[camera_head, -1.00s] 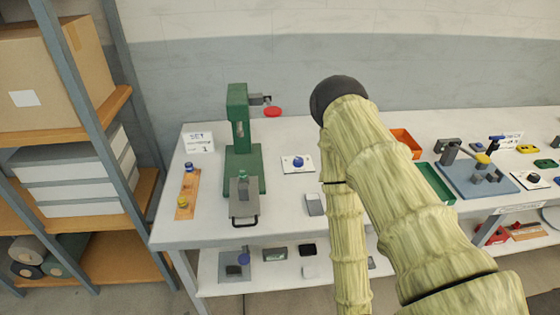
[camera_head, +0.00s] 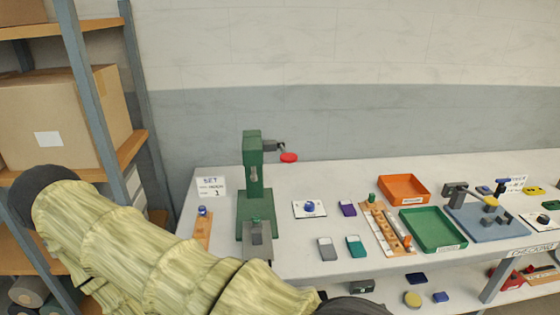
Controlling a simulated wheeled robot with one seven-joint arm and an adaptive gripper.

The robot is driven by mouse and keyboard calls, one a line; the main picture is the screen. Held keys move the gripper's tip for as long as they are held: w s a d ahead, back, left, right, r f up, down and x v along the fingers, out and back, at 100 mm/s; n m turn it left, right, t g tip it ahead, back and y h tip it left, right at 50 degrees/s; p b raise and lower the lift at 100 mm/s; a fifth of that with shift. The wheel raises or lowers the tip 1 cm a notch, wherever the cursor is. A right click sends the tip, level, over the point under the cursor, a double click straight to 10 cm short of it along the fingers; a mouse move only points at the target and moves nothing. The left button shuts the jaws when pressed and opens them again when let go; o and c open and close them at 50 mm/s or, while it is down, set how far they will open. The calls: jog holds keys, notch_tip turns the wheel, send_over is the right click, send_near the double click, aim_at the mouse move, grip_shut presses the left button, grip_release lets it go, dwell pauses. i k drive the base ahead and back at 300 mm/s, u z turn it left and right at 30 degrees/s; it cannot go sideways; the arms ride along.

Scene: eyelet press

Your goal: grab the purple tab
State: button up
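The purple tab (camera_head: 348,208) lies flat on the white table, right of a white card with a blue knob (camera_head: 309,208). It stands apart from its neighbours, and nothing covers it. Grey (camera_head: 327,249) and teal (camera_head: 355,246) tabs of similar shape lie in front of it. My arm, in a pale yellow ribbed sleeve, fills the lower left of the picture. My gripper is not in view, so its opening and anything in it cannot be seen.
A green press (camera_head: 253,190) with a red-ended lever stands left of the purple tab. A wooden strip with pegs (camera_head: 388,229), an orange tray (camera_head: 404,188) and a green tray (camera_head: 433,230) are to its right. A shelf with boxes (camera_head: 62,118) stands at far left.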

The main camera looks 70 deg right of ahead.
aim_at(348, 208)
jog(key=u, duration=0.75)
jog(key=k, duration=1.35)
jog(key=z, duration=1.55)
